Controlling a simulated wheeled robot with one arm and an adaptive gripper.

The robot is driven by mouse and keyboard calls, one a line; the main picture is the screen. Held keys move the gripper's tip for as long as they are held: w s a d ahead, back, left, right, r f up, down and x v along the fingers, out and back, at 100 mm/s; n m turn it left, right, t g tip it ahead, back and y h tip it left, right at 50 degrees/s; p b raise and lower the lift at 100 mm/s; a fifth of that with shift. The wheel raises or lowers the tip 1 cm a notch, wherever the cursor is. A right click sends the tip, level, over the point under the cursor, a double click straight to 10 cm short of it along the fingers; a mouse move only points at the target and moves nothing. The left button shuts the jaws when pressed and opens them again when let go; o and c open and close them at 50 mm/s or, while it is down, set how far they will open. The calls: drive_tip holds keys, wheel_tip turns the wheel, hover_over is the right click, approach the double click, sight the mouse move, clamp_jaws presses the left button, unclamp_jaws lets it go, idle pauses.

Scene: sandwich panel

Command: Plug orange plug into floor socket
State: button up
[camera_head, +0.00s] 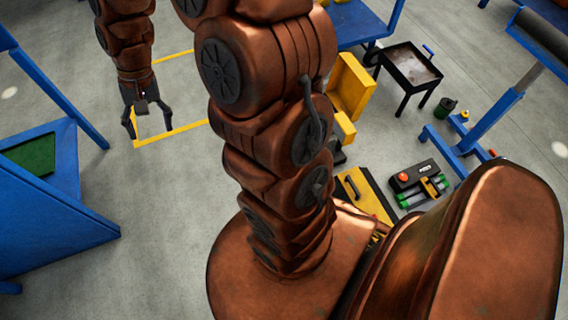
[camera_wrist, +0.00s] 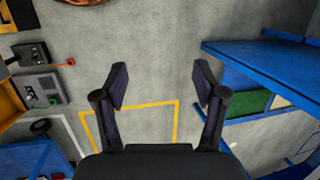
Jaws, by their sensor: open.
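My gripper (camera_head: 149,122) is open and empty at the upper left of the head view, over a yellow outline on the floor. In the wrist view my gripper's (camera_wrist: 160,84) two fingers stand wide apart with bare concrete between them. A small orange-red piece (camera_wrist: 70,62), possibly the orange plug, shows at the left of the wrist view beside a grey box (camera_wrist: 30,54). It is well apart from the fingers. A second grey box (camera_wrist: 38,86) has a green piece at its corner. I cannot make out a floor socket for certain in either view.
The yellow floor outline (camera_wrist: 152,104) lies under my gripper. A blue bench (camera_wrist: 262,65) stands at the right of the wrist view. In the head view, blue furniture (camera_head: 55,215) is at the left, and a black cart (camera_head: 408,70) and yellow case (camera_head: 366,194) at the right.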

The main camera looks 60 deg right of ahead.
drive_tip(key=w+d+f+m+t+b, duration=0.1)
drive_tip(key=w+d+f+m+b, duration=0.3)
drive_tip(key=f, duration=0.5)
drive_tip(key=w+d+f+m+b, duration=0.1)
drive_tip(key=w+d+f+b, duration=0.2)
drive_tip(key=w+d+f, duration=0.5)
drive_tip(key=d+f+m+t+b, duration=0.1)
drive_tip(key=d+f+m+b, duration=0.25)
drive_tip(key=f, duration=0.65)
drive_tip(key=d+f+m+b, duration=0.2)
drive_tip(key=d+f, duration=0.3)
drive_tip(key=f, duration=0.4)
drive_tip(key=s+d+f+m+h+b, duration=0.1)
drive_tip(key=s+d+f+m+b, duration=0.1)
drive_tip(key=s+d+f, duration=0.3)
drive_tip(key=s+d+f+m+h+b, duration=0.1)
drive_tip(key=s+d+f+m+b, duration=0.2)
drive_tip(key=d+f, duration=0.9)
drive_tip(key=s+d+f+m+g+h+b, duration=0.1)
drive_tip(key=s+d+f+m+b, duration=0.2)
drive_tip(key=f, duration=1.4)
drive_tip(key=shift+s+d+f+b, duration=0.15)
drive_tip(key=shift+s+d+b, duration=0.35)
drive_tip(key=shift+s+d, duration=1.05)
drive_tip(key=shift+s+d+f+b, duration=0.15)
drive_tip(key=shift+s+d+b, duration=0.35)
drive_tip(key=shift+s+d, duration=1)
drive_tip(key=shift+s+a, duration=0.15)
drive_tip(key=shift+f+b, duration=0.5)
drive_tip(key=shift+f, duration=0.8)
